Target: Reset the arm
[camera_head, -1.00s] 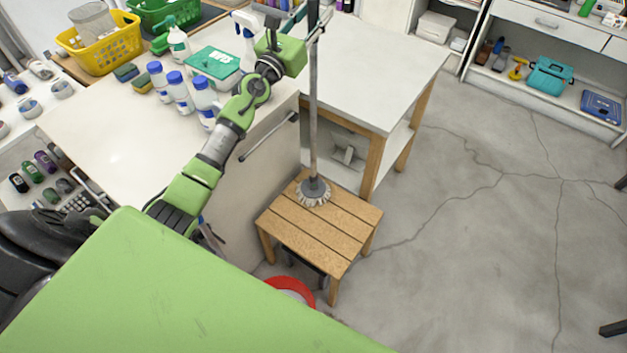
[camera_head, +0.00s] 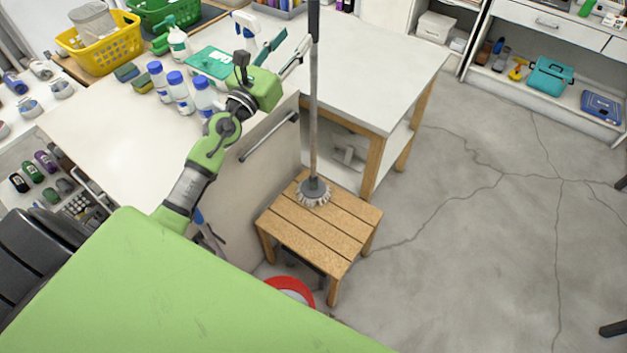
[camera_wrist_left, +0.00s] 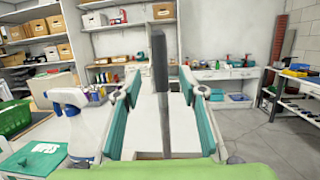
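My left gripper (camera_head: 296,39) is open and empty above the white worktop, just left of a long grey pole (camera_head: 313,125). The pole stands upright, its round brush head (camera_head: 313,192) resting on a small wooden stool (camera_head: 325,238). In the left wrist view the teal fingers (camera_wrist_left: 159,80) are spread wide. The pole (camera_wrist_left: 160,95) shows between them in that picture, apart from both. My left arm reaches up over the worktop from the lower left. My right gripper is not in view.
A red-rimmed round thing (camera_head: 290,288) is on the floor beside the stool.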

